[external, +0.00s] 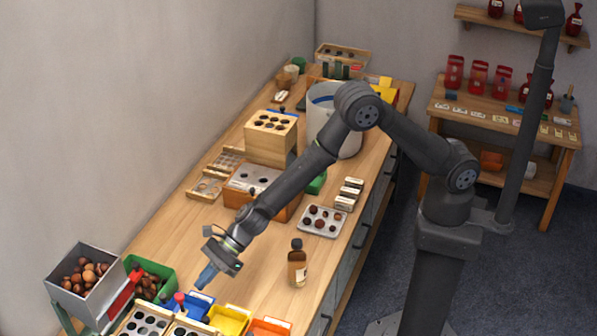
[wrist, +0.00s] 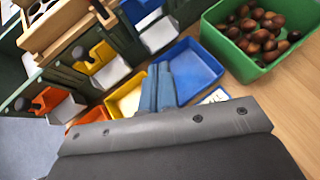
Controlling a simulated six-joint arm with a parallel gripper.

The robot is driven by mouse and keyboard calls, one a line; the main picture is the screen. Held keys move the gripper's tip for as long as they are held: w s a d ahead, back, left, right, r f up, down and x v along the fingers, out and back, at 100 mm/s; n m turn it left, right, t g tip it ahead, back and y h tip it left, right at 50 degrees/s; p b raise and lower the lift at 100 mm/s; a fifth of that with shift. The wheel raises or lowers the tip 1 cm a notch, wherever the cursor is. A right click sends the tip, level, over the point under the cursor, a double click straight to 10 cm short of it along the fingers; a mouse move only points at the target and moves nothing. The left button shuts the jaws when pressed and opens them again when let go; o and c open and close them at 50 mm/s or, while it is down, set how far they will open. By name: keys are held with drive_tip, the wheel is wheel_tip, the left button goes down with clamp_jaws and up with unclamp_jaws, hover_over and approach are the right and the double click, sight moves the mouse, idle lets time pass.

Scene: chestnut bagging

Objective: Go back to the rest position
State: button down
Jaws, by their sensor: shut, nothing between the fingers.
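My gripper (external: 206,278) hangs above the near left part of the wooden bench, tilted down. Its two blue fingers are together with nothing between them; they also show in the wrist view (wrist: 158,88). In the wrist view they reach over the gap between the blue bin (wrist: 198,68) and the yellow bin (wrist: 127,97). I cannot tell how high the fingertips are above the bins. A green bin (wrist: 240,66) of chestnuts (wrist: 258,28) stands to the right in that view, apart from the fingers.
A grey metal hopper (external: 62,290) with chestnuts stands at the bench's left end. An orange bin (external: 270,327) and a brown bottle (external: 297,265) stand right of my gripper. A muffin-like tray (external: 306,232), a wooden block (external: 270,150) and a white bucket (external: 348,146) are farther back.

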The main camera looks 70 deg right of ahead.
drive_tip(key=s+a+r+n+g+h, duration=0.1)
drive_tip(key=a+r+n+g, duration=0.1)
drive_tip(key=r+n, duration=0.8)
drive_tip(key=s+a+r+n+g+h, duration=0.2)
drive_tip(key=r+n+g, duration=0.1)
drive_tip(key=r+n, duration=0.8)
drive_tip(key=shift+s+a+r, duration=0.3)
drive_tip(key=shift+a+r, duration=0.05)
drive_tip(key=shift+r, duration=0.65)
